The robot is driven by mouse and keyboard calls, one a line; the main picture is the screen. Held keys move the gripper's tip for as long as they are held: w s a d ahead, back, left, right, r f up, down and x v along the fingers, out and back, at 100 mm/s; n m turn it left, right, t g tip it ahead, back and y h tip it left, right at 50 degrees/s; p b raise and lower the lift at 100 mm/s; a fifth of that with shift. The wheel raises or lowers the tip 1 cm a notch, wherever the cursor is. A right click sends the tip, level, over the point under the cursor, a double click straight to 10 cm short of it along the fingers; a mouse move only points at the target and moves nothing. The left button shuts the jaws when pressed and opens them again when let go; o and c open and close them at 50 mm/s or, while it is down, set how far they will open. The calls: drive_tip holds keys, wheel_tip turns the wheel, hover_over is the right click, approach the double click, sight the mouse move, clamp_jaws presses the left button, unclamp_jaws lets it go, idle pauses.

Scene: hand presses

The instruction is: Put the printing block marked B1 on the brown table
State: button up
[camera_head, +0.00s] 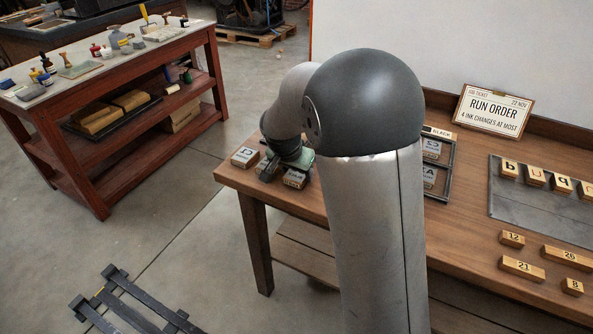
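The brown table (462,222) fills the right side. At its left end sit small wooden blocks with pale, marked tops: one block (245,157) at the far left and another block (295,180) by the front edge. Their marks are too small to read, so I cannot tell which block is B1. My gripper (270,170) is low over the table's left end, between these two blocks. My arm hides much of it, and I cannot see whether its fingers hold anything.
A dark divided tray (451,178) with blocks stands behind my arm. A grey slab (508,206) holds letter blocks, with numbered blocks in front. A job ticket (493,111) reads "RUN ORDER, 4 ink changes at most". A reddish bench (97,185) stands left across open floor.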

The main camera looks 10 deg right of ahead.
drive_tip(key=shift+o, duration=0.9)
drive_tip(key=shift+r, duration=0.1)
drive_tip(key=shift+r+p, duration=0.3)
drive_tip(key=shift+p, duration=0.05)
drive_tip(key=v, duration=1.2)
drive_tip(key=s+d+f+n+g+y, duration=0.1)
drive_tip(key=s+f+n, duration=0.3)
drive_tip(key=s, duration=0.9)
drive_tip(key=s+d+f+n+g+y, duration=0.2)
drive_tip(key=s+f+n, duration=0.2)
drive_tip(key=s, duration=1)
drive_tip(key=shift+s+d, duration=0.15)
drive_tip(key=shift+d, duration=0.1)
